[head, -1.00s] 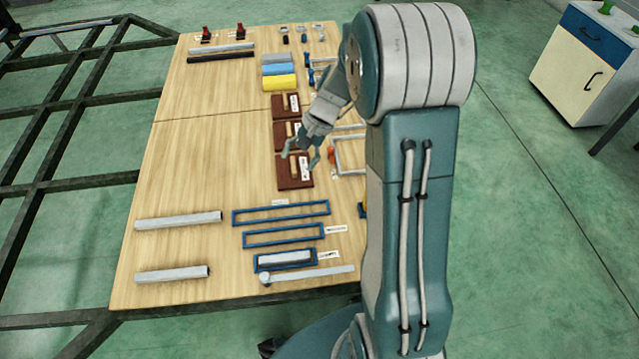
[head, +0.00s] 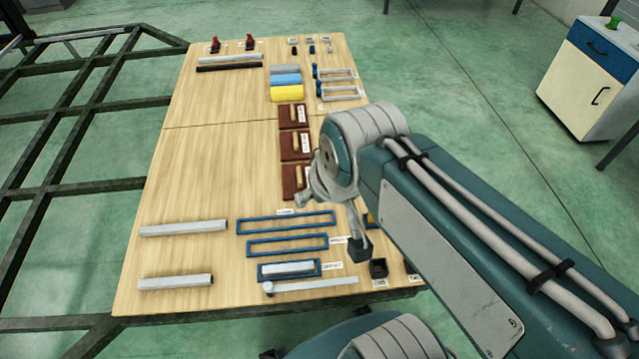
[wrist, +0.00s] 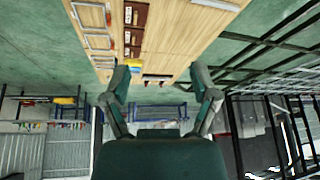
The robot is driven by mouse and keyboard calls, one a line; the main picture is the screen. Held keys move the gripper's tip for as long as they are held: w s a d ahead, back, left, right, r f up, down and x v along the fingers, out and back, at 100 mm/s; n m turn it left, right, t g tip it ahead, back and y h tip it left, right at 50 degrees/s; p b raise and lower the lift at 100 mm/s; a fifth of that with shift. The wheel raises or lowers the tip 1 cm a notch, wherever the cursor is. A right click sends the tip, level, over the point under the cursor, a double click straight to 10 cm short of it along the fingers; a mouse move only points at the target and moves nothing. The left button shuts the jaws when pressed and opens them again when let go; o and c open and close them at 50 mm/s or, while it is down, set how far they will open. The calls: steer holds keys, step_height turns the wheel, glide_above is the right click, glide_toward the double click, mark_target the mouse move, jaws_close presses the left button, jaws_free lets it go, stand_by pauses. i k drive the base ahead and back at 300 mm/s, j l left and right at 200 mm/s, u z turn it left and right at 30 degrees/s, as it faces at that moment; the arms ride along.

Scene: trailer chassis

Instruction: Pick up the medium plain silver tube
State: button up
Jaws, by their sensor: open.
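Two plain silver tubes lie crosswise at the table's left side in the head view: a longer one (head: 183,228) and, nearer, a slightly shorter one (head: 176,282). A short silver tube (head: 288,269) lies inside the smallest blue frame. By length, the nearer left tube looks like the medium one. My gripper (wrist: 160,75) is open and empty in the wrist view, its fingers spread apart. In the head view it shows only foreshortened, over the table's right side, right of the tubes and apart from them. The wrist view shows no left-side tubes clearly.
Blue frames (head: 286,223) lie between the left tubes and my arm. A silver bar with a round end (head: 312,286) lies along the near edge. Brown boards (head: 294,146) and a yellow block (head: 286,93) are farther back. The table's left middle is clear. A dark metal chassis (head: 70,150) stands left.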

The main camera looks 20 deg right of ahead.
mark_target(206, 280)
steer(key=i+j, duration=0.1)
steer(key=j, duration=0.4)
steer(key=i+j, duration=0.1)
steer(key=j, duration=0.45)
steer(key=i+j, duration=0.1)
steer(key=j, duration=0.4)
steer(key=i+j, duration=0.1)
steer(key=j, duration=0.45)
